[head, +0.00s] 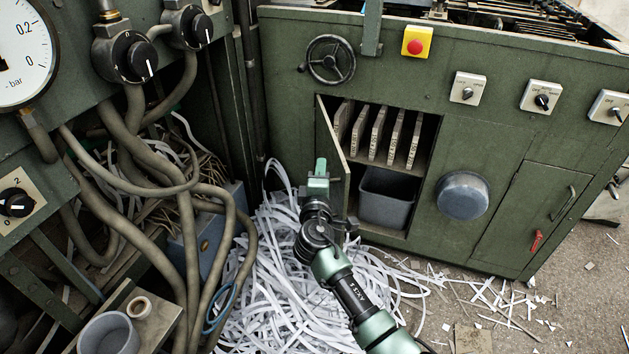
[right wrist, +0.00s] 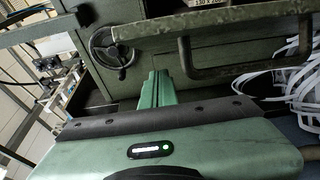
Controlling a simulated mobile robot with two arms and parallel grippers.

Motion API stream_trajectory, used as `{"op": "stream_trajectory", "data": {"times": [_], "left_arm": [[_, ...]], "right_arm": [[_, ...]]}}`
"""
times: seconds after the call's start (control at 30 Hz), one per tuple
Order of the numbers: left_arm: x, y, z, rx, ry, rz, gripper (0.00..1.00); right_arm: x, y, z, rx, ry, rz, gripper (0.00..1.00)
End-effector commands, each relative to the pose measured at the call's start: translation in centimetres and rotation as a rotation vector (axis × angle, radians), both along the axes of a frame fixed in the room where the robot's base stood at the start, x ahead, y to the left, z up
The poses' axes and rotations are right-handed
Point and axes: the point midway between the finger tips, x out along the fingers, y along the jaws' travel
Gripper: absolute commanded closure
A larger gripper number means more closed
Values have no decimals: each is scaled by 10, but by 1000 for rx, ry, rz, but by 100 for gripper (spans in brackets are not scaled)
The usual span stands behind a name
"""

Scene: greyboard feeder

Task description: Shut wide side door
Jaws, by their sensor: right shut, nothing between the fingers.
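The wide side door (head: 332,139) of the green machine stands open. It is swung out from its left edge, so the head view sees it at a steep angle. Behind it the compartment shows upright slotted boards (head: 378,132) and a grey bin (head: 386,198). My right gripper (head: 319,170) is shut and empty, on the left, outer side of the door near its lower part. In the right wrist view the closed fingers (right wrist: 158,88) point towards the machine, and the door (right wrist: 225,26) with its bar handle (right wrist: 262,70) crosses above and right of them. Contact cannot be told. My left gripper is not in view.
A heap of white paper strips (head: 290,275) covers the floor under my right arm. Thick hoses (head: 185,200) and a gauge panel crowd the left. A handwheel (head: 331,60) and red stop button (head: 415,42) sit above the compartment. A round grey cover (head: 462,195) is right of it.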

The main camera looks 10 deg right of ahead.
Motion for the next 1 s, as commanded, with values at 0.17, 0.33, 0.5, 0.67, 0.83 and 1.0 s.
{"op": "stream_trajectory", "data": {"times": [0.17,0.33,0.5,0.67,0.83,1.0], "left_arm": [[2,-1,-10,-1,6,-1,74],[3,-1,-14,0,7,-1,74],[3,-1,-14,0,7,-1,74],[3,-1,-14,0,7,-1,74],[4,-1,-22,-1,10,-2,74],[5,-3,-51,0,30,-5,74]], "right_arm": [[-2,-21,0,-3,2,-1,100],[-3,-26,0,-2,2,0,100],[-3,-27,0,-1,1,0,100],[-3,-28,0,-2,2,1,100],[-6,-40,1,-4,1,21,100],[-11,-72,3,-9,3,79,100]]}}
